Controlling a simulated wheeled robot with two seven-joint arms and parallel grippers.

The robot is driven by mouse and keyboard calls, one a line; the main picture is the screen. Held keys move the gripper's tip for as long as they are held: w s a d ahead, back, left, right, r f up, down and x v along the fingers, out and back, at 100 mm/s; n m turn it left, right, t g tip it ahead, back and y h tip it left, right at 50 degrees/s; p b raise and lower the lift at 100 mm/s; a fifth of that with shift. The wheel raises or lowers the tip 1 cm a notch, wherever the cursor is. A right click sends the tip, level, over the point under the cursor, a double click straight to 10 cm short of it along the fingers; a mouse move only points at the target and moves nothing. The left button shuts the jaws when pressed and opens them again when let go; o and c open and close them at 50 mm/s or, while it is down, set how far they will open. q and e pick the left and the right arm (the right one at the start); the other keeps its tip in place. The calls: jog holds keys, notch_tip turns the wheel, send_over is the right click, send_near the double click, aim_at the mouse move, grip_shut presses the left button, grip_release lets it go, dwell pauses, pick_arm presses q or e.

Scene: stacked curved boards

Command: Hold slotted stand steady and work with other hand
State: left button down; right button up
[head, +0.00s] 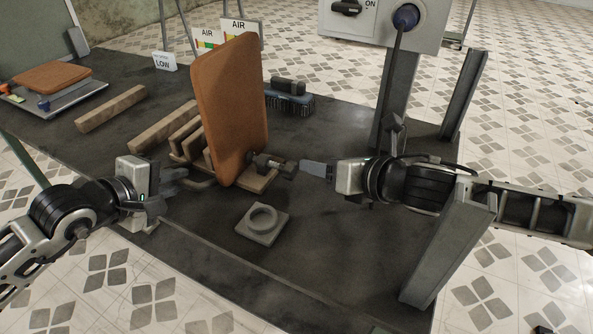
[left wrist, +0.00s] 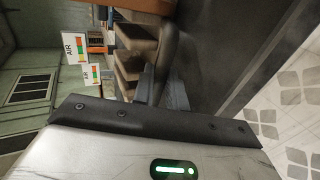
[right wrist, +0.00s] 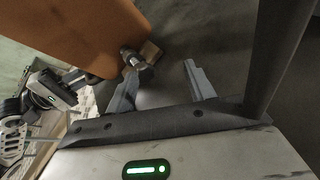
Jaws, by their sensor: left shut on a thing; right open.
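The wooden slotted stand (head: 187,140) sits on the dark table, and it also shows in the left wrist view (left wrist: 128,66). A large orange-brown board (head: 229,110) stands upright and slightly tilted in it, hiding part of the stand. My left gripper (head: 186,181) is at the stand's near left side, shut on a curved grey bar (left wrist: 168,45) beside the wood. My right gripper (head: 305,168) is open, right of the board. A dark cylindrical fitting (head: 270,164) at the stand's right end lies just ahead of its fingers; in the right wrist view (right wrist: 132,58) it is close to one fingertip.
A grey square block with a ring (head: 262,222) lies on the table in front. A wooden bar (head: 111,108) and a scale with a board (head: 54,78) are at left. A brush (head: 289,98) lies behind the board. Metal posts (head: 397,98) stand at right.

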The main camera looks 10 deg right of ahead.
aim_at(294, 172)
jog(key=s+n, duration=0.1)
jog(key=n, duration=0.2)
jog(key=n+y, duration=0.1)
jog(key=n, duration=0.3)
jog(key=s+n, duration=0.1)
jog(key=n, duration=0.2)
jog(key=shift+s+a+r+n+y, duration=0.1)
jog(key=shift+s+a+n+y, duration=0.1)
jog(key=shift+s+n+y, duration=0.15)
jog(key=n, duration=0.2)
jog(key=shift+s+a+n, duration=0.1)
jog(key=shift+s+n, duration=0.25)
jog(key=shift+s, duration=0.05)
jog(key=shift+w+a+f+y, duration=0.15)
jog(key=shift+a+f+y, duration=0.1)
jog(key=x, duration=0.6)
jog(key=shift+w+a+f, duration=0.2)
jog(key=shift+w, duration=0.05)
jog(key=c, duration=1)
